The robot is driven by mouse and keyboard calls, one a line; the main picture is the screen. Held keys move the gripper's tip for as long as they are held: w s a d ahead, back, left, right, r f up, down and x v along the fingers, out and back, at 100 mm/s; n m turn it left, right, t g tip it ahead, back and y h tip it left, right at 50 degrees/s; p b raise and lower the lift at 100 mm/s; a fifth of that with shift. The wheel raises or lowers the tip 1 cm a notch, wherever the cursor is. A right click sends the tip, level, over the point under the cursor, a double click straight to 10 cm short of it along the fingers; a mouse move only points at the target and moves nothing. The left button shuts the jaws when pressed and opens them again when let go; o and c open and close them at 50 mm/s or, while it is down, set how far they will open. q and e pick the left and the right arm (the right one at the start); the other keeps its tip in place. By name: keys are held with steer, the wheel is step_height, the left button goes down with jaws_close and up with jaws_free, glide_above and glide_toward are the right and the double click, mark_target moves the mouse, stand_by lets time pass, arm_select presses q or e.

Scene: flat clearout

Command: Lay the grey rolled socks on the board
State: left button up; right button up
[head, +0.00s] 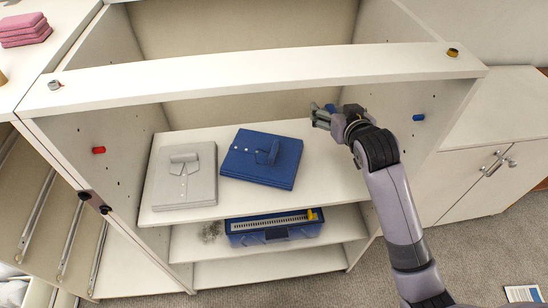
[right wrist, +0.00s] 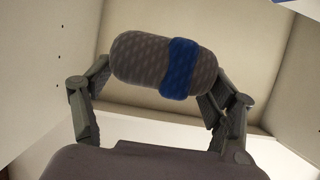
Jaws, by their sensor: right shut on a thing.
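My right gripper (head: 322,115) is inside the open cabinet, above the right back part of the upper shelf board (head: 325,170). In the right wrist view its two fingers close on the grey rolled socks (right wrist: 135,60), a textured grey roll with a blue band (right wrist: 180,70). The roll lies crosswise between the fingers, with the cabinet's inner walls behind it. In the head view the socks are mostly hidden by the gripper; a small blue patch (head: 330,107) shows there. My left gripper is not in view.
A folded white shirt (head: 200,190) and a folded blue shirt (head: 240,165) lie on the upper board. A blue box (head: 275,235) and a grey clump (head: 211,232) are on the shelf below. A top rail (head: 260,75) crosses the cabinet's front. The board's right part is bare.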

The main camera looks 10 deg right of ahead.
mark_target(322, 170)
step_height(322, 170, down, 20)
steer(key=shift+r+b, duration=0.1)
steer(key=shift+b, duration=0.3)
steer(key=shift+f, duration=0.2)
steer(key=o, duration=1.2)
steer(key=shift+c, duration=0.2)
steer(key=shift+r, duration=0.1)
steer(key=shift+r, duration=0.15)
steer(key=v, duration=1.2)
